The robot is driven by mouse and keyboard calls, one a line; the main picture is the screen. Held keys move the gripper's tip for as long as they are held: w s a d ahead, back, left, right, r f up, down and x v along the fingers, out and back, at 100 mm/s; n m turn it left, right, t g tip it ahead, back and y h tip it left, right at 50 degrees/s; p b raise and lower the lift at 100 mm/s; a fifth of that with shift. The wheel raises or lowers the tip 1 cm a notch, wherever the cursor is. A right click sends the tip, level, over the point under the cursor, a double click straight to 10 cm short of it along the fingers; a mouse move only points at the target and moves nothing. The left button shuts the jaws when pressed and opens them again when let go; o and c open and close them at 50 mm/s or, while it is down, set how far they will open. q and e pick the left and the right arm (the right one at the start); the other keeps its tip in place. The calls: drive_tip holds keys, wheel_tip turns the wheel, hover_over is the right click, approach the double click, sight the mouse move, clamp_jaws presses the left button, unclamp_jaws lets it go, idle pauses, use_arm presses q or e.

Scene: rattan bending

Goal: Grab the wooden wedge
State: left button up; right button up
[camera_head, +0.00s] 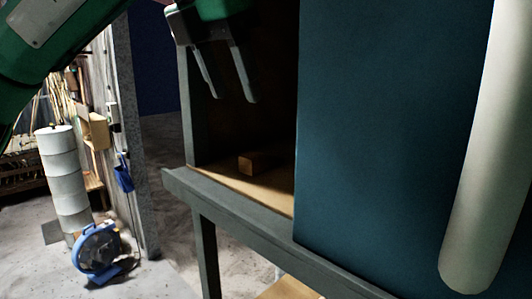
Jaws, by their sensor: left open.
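The wooden wedge (259,162) is a small brown block lying on the wooden floor of a dark cabinet compartment. My left gripper (229,100) comes in from the upper left and hangs with its two fingers pointing down. It is open and empty. In the picture its fingertips are above the wedge and apart from it. The depth between them is hard to judge. My right gripper is not in view.
The cabinet has a teal door panel (385,130) covering its right side and a grey front ledge (235,210). A pale cylinder (482,160) stands at the right. A blue fan (97,250) and a white stacked column (65,180) are on the floor at left.

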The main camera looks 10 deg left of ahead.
sight(256, 153)
use_arm(q)
drive_tip(key=p+x, duration=0.1)
drive_tip(key=x, duration=0.2)
drive_tip(key=p+x, duration=0.2)
drive_tip(key=shift+s+d+f, duration=0.1)
drive_tip(key=shift+d+f, duration=0.1)
drive_tip(key=shift+f, duration=0.45)
drive_tip(key=shift+w+d+f+p, duration=0.3)
drive_tip(key=shift+w+f+p, duration=0.45)
drive_tip(key=shift+p, duration=0.5)
drive_tip(key=shift+p+x, duration=0.65)
drive_tip(key=shift+x, duration=0.35)
drive_tip(key=shift+w+f, duration=0.1)
drive_tip(key=shift+f, duration=0.55)
drive_tip(key=c, duration=0.9)
drive_tip(key=shift+c, duration=0.7)
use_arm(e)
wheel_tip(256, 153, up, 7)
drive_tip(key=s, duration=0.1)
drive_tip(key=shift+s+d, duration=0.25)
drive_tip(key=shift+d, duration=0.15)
use_arm(q)
drive_tip(key=shift+r, duration=0.15)
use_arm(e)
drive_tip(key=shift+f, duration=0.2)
